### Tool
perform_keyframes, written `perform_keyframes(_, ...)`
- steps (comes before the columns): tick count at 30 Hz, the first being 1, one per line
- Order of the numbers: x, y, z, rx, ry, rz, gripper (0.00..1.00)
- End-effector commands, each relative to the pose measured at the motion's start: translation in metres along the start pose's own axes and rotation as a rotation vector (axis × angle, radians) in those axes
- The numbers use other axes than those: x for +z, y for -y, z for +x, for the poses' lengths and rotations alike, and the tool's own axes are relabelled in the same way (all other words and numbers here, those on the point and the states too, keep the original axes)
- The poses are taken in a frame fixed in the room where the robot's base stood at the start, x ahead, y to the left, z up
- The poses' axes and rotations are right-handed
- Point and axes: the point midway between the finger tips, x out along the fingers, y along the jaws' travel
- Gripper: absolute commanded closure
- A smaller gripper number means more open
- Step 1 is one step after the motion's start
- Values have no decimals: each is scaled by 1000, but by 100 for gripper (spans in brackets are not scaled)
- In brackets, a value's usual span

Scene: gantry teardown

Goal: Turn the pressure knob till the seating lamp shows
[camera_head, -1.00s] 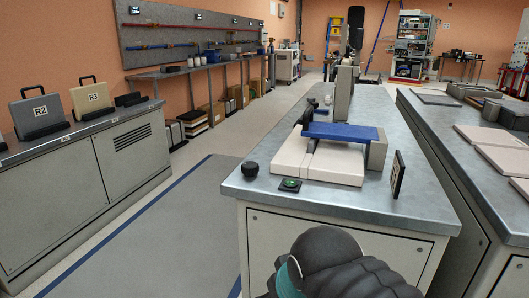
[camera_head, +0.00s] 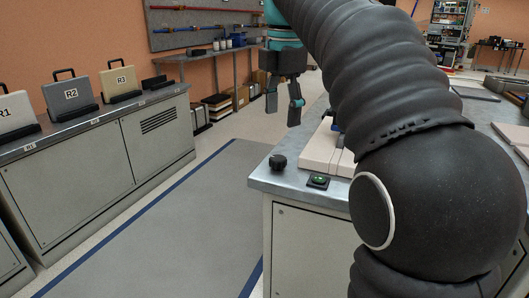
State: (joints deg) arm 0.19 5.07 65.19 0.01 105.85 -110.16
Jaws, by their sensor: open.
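The black pressure knob (camera_head: 278,162) stands at the near left corner of the metal-topped bench. A small black square with a round green top (camera_head: 318,181), which looks like the seating lamp, sits to its right near the bench's front edge. I cannot tell whether the green is lit. My gripper (camera_head: 283,108) hangs pointing down with its fingers apart and empty. In the picture it is above the knob, with a clear gap, and its exact depth is hard to judge. My arm covers most of the fixture on the bench.
Pale blocks (camera_head: 322,148) of the fixture show just right of the knob. The bench top (camera_head: 262,179) has a bare left edge. Cases R1 (camera_head: 14,110), R2 (camera_head: 70,95) and R3 (camera_head: 121,81) stand on the left cabinet. Grey floor mat (camera_head: 165,215) between is clear.

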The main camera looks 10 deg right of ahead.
Motion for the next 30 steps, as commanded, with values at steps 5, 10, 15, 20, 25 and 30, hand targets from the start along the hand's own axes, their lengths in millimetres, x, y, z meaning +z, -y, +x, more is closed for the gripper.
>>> perform_keyframes(5, 7, -20, -13, -44, -22, -233, 35)
perform_keyframes(10, 9, -24, -15, -59, -33, -326, 35)
perform_keyframes(15, 9, -23, -2, -61, -34, -335, 35)
perform_keyframes(20, 8, -22, 21, -60, -34, -334, 35)
perform_keyframes(25, 8, -20, 43, -60, -34, -333, 35)
perform_keyframes(30, 7, -18, 73, -61, -34, -333, 35)
